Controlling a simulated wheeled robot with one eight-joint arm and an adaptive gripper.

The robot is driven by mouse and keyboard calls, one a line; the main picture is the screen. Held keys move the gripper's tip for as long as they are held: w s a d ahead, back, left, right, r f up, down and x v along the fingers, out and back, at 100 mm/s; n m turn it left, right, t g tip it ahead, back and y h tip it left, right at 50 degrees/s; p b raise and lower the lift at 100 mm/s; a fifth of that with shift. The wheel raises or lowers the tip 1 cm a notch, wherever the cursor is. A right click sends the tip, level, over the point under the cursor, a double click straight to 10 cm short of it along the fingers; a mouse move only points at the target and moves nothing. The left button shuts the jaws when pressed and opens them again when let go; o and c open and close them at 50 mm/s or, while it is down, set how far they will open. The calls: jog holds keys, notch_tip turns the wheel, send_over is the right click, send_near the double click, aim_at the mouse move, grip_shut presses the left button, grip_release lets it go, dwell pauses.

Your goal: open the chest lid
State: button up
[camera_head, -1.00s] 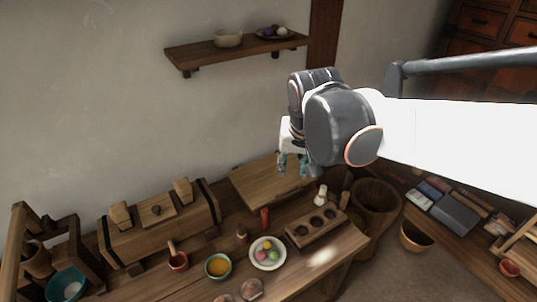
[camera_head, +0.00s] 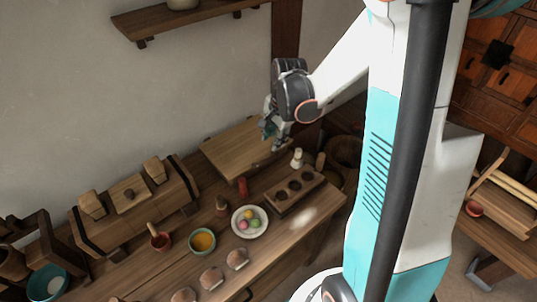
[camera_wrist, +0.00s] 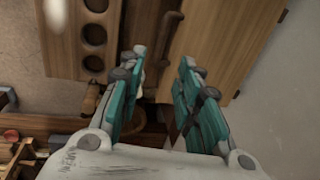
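A flat, pale wooden top (camera_head: 240,150), which looks like the chest lid, lies at the back of the table against the wall. It looks closed, but the chest body beneath is mostly hidden.
A tray with round hollows (camera_head: 295,192), a plate of coloured balls (camera_head: 250,221) and a bowl of orange stuff (camera_head: 202,241) stand in front. A dark-banded wooden box (camera_head: 165,210) is at left. A shelf (camera_head: 160,22) is on the wall above. A wooden tub (camera_head: 343,150) stands at right.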

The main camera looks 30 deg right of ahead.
aim_at(270, 158)
jog(key=f+b, duration=0.1)
jog(key=f, duration=0.2)
jog(key=w+f+b, duration=0.1)
jog(key=f, duration=0.3)
jog(key=w+f+b, duration=0.1)
jog(key=f, duration=0.2)
jog(key=shift+a+f+b, duration=0.15)
jog(key=shift+a+b, duration=0.05)
jog(key=shift+b, duration=0.1)
jog(key=shift+c, duration=0.5)
grip_shut()
